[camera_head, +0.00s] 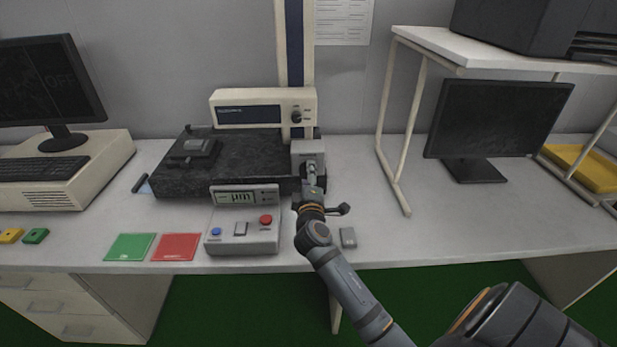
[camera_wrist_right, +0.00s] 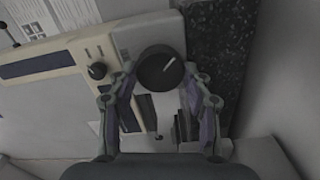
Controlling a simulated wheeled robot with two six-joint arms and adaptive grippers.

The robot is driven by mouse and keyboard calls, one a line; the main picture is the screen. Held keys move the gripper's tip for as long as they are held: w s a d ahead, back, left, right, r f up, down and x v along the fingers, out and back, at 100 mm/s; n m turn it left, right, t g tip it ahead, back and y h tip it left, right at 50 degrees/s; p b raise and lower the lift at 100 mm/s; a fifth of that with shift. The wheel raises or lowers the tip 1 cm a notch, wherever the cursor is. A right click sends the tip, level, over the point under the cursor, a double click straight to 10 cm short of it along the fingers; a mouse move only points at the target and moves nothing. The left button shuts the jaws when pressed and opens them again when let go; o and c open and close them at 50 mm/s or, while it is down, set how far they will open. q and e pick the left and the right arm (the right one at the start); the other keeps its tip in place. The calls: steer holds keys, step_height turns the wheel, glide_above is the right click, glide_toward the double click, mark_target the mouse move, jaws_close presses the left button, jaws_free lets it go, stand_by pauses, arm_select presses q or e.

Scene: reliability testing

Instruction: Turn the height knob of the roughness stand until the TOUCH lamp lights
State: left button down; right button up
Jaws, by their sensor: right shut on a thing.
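The roughness stand has a dark granite base (camera_head: 235,160), a tall column (camera_head: 294,60) and a cream drive unit (camera_head: 245,113). A grey block (camera_head: 305,150) stands at the base's right front. My right gripper (camera_head: 313,172) reaches this block and hides part of it. In the right wrist view, the round black height knob (camera_wrist_right: 160,70) with a white pointer line sits between the fingertips of my right gripper (camera_wrist_right: 160,72), which is shut on it. The pointer slants up to the right. I cannot make out a lit TOUCH lamp. My left gripper is out of view.
A grey control box (camera_head: 240,235) with a display, a blue and a red button stands in front. Green (camera_head: 130,247) and red (camera_head: 175,247) mats lie left of it. A monitor (camera_head: 500,115) stands under the shelf.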

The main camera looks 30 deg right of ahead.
steer(key=o, duration=1.2)
steer(key=shift+c, duration=0.2)
steer(key=v, duration=0.7)
steer(key=shift+s+a, duration=0.15)
steer(key=shift+s, duration=0.05)
